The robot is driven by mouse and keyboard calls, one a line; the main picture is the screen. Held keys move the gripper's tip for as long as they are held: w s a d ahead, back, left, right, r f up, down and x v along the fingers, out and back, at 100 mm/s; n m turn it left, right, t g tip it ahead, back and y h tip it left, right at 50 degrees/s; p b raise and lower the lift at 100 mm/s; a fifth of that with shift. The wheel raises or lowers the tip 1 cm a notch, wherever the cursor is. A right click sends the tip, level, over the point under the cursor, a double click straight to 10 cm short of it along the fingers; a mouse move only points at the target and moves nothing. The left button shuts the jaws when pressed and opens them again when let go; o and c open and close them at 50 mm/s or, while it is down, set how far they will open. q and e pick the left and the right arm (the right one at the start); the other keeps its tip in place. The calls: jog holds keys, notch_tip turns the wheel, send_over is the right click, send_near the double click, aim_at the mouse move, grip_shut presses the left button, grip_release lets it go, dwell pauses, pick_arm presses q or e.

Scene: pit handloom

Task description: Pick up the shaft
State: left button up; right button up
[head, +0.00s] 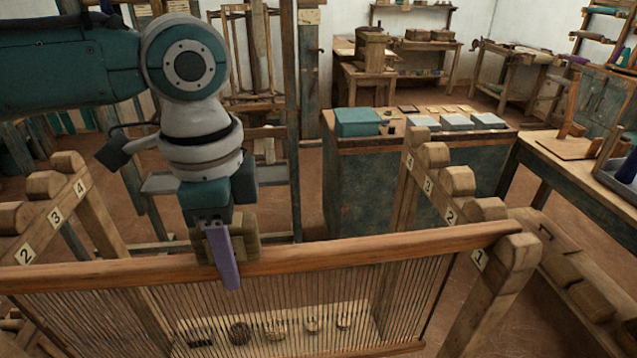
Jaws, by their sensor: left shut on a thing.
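The shaft is a wooden frame with a long top bar (370,252) and many thin upright heddles hanging below it. It spans the lower part of the head view, its right end higher in the picture than its left. My left gripper (222,256) is shut on the top bar, left of its middle. One purple finger shows in front of the bar; the far finger is hidden. The bar's right end overlaps the post marked 1 (494,268); I cannot tell whether it rests there. My right gripper is out of view.
Numbered notched racks stand at left (58,210) and right (455,188). Several small round items lie on a pale board (375,322) behind the heddles. A green cabinet (365,190) with boxes stands beyond, and a workbench (560,165) is at right.

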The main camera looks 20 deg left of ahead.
pick_arm(q)
grip_shut()
dwell(0.8)
